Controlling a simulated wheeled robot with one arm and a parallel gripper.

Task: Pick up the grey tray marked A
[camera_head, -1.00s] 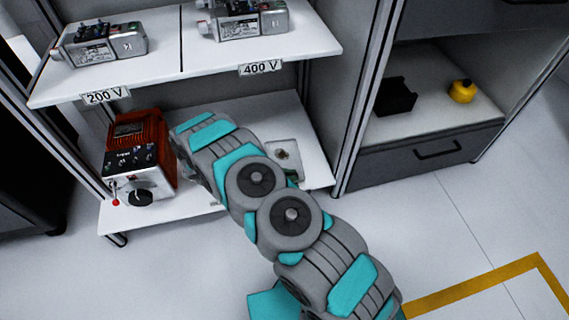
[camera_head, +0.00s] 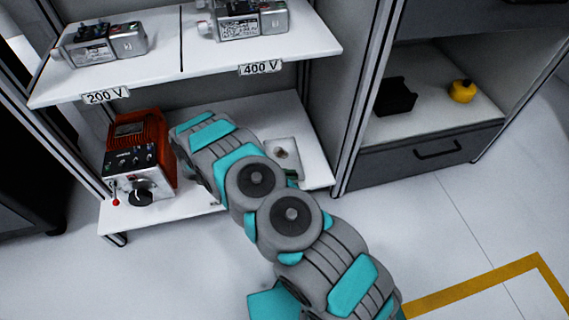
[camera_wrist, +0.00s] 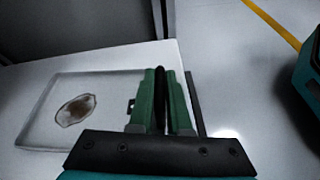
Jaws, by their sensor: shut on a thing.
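The grey tray (camera_head: 293,148) lies on the lower white shelf, partly hidden behind my arm. In the wrist view the tray (camera_wrist: 48,120) is a shallow, pale square with a brownish round thing (camera_wrist: 76,109) on it. No letter A is readable. My gripper, with green fingers (camera_wrist: 162,82), is at the tray's right side in the wrist view. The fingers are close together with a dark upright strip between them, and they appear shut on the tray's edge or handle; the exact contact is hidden. In the head view only a bit of green shows beside the tray.
A red and silver device (camera_head: 138,155) stands left on the lower shelf (camera_head: 180,205). The upper shelf (camera_head: 185,65), labelled 200 V and 400 V, holds metal devices above my arm. A cabinet with a drawer (camera_head: 425,150) stands right. The floor in front is clear.

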